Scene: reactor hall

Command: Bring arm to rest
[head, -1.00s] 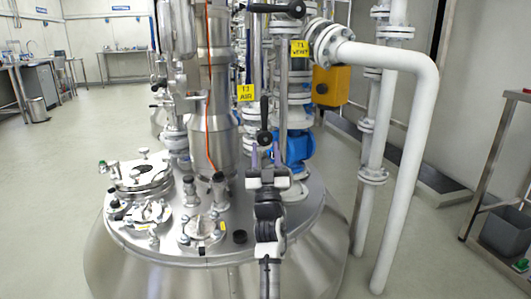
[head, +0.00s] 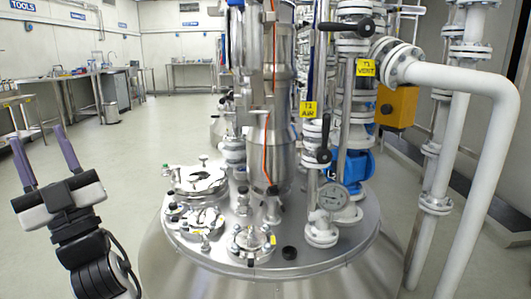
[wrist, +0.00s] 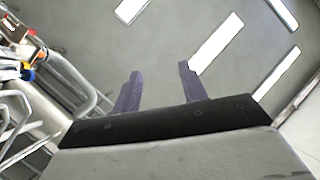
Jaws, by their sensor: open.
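My gripper (head: 44,160) is at the left of the head view, raised and apart from the reactor, with its two purple fingers spread and nothing between them. In the wrist view the open fingers (wrist: 158,88) point toward the grey ceiling with its bright lamps. My arm comes up from the lower left of the head view. The steel reactor lid (head: 335,258) stands to the right of my gripper.
The lid carries pipes, valves with black handles, a pressure gauge (head: 332,197) and a round hatch (head: 200,178). White pipes (head: 465,150) stand at the right. Benches (head: 190,75) line the back wall. The floor (head: 140,135) behind my gripper is open.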

